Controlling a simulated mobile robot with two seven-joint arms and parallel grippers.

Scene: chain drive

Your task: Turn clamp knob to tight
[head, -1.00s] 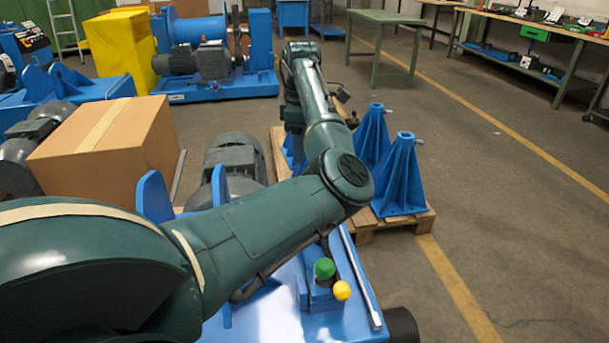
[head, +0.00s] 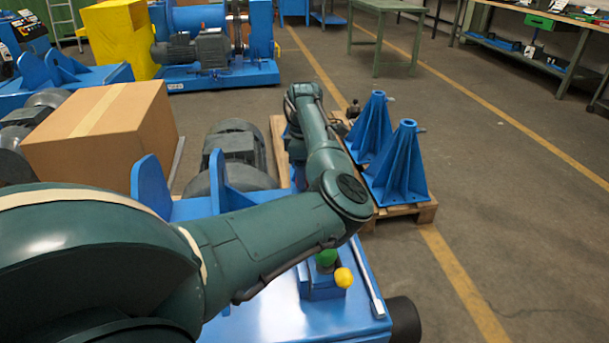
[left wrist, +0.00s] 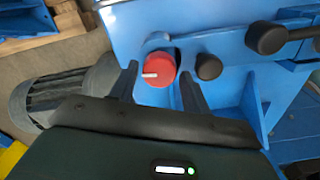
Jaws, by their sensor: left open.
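A red round knob (left wrist: 160,72) with a white mark pointing left shows in the left wrist view, on the front of a blue machine plate (left wrist: 200,30). My left gripper (left wrist: 157,60) is open, its two dark fingers on either side of the red knob in that view. I cannot tell whether they touch it. A small black knob (left wrist: 208,67) is just right of the right finger. In the head view my left arm reaches forward from the left, and its fingers and the red knob are hidden. My right gripper is not in view.
A larger black knob (left wrist: 266,38) sits further right on the machine. In the head view, a green button (head: 327,258) and a yellow knob (head: 343,277) are under the arm. Blue stands (head: 397,170) on a pallet are to the right, a cardboard box (head: 100,135) left. Floor at right is clear.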

